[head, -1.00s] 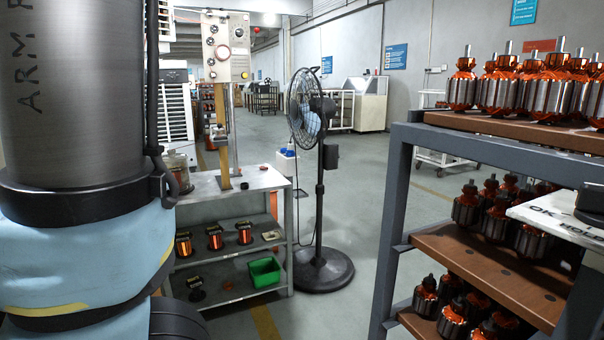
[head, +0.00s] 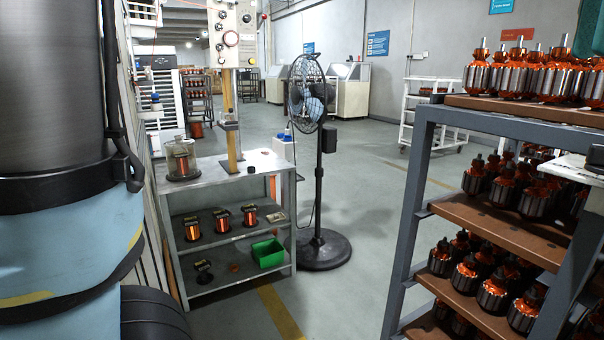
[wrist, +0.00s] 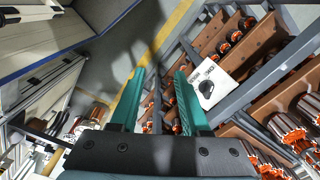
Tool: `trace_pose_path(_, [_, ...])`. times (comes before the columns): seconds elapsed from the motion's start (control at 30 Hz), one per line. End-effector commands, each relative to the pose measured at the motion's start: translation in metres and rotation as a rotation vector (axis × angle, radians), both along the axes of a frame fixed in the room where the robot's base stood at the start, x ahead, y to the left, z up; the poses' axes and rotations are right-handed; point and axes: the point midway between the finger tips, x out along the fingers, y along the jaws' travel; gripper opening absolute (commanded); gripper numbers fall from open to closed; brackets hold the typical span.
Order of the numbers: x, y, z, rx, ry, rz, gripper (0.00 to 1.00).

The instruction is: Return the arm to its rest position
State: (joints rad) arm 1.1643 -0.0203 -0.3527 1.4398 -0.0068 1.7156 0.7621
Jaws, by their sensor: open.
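My gripper (wrist: 158,100) shows in the wrist view as two green fingers spread apart, with nothing between them. Beyond the fingers are the floor and a shelf rack (wrist: 232,100) holding armatures. In the head view a large part of my arm (head: 55,170) fills the left edge, a dark grey cylinder above a light blue section. The fingers are not clearly seen in the head view; a green piece (head: 590,30) shows at the top right edge.
A rack (head: 425,180) with armatures on several shelves stands close on the right. A grey bench (head: 215,240) with spools and a green bin (head: 268,253) stands left of centre. A pedestal fan (head: 318,170) stands beside it. The floor between fan and rack is clear.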

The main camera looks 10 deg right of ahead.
Motion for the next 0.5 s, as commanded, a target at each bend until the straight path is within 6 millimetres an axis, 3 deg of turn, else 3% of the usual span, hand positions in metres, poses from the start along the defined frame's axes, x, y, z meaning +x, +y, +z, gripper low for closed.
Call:
trace_pose_path(0.27, [0.041, -0.006, -0.027, -0.006, 0.002, 0.156, 0.46])
trace_pose_path(0.5, [0.1, -0.002, -0.067, -0.018, 0.003, 0.38, 0.46])
